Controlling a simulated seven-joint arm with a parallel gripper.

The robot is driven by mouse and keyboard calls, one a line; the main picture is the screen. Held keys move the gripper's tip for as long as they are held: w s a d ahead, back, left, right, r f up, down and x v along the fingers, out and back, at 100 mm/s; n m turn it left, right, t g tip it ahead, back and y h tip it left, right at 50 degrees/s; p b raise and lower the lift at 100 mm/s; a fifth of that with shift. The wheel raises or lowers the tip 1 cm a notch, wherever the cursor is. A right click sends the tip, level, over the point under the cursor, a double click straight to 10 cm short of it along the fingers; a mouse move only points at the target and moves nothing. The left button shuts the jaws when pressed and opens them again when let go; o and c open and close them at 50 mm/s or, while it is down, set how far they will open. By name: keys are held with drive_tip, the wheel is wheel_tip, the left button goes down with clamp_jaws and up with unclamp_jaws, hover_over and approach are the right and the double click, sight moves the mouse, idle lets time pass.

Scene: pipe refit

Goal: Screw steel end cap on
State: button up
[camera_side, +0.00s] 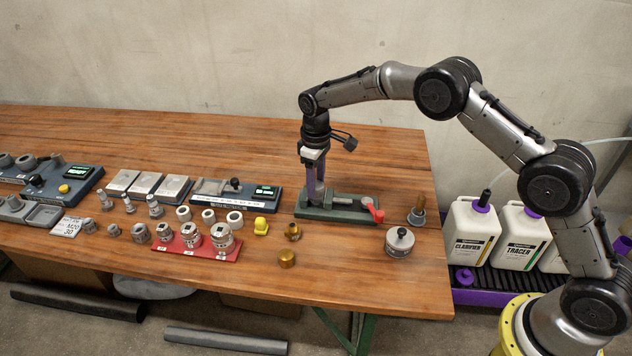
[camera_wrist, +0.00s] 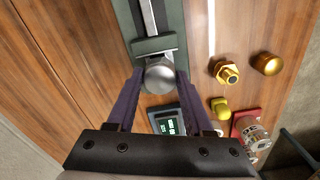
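The steel end cap (camera_wrist: 160,76) shows as a round grey face at the end of the vise in the wrist view. The purple fingers of my gripper (camera_wrist: 160,78) lie along both sides of it and appear closed on it. In the side view my gripper (camera_side: 316,199) points down at the left end of the green vise (camera_side: 335,213), and its fingers hide the cap. A grey pipe (camera_side: 345,199) lies along the vise. How far the cap sits on the pipe thread cannot be seen.
A red vise handle (camera_side: 374,211) sticks out at the right. A red tray (camera_side: 197,246) with fittings and a display unit (camera_side: 237,194) lie left.

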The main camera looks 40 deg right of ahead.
clamp_jaws()
drive_tip(key=m, duration=0.4)
drive_tip(key=shift+w+m, duration=0.1)
drive_tip(key=shift+m, duration=1)
drive_tip(key=m, duration=0.6)
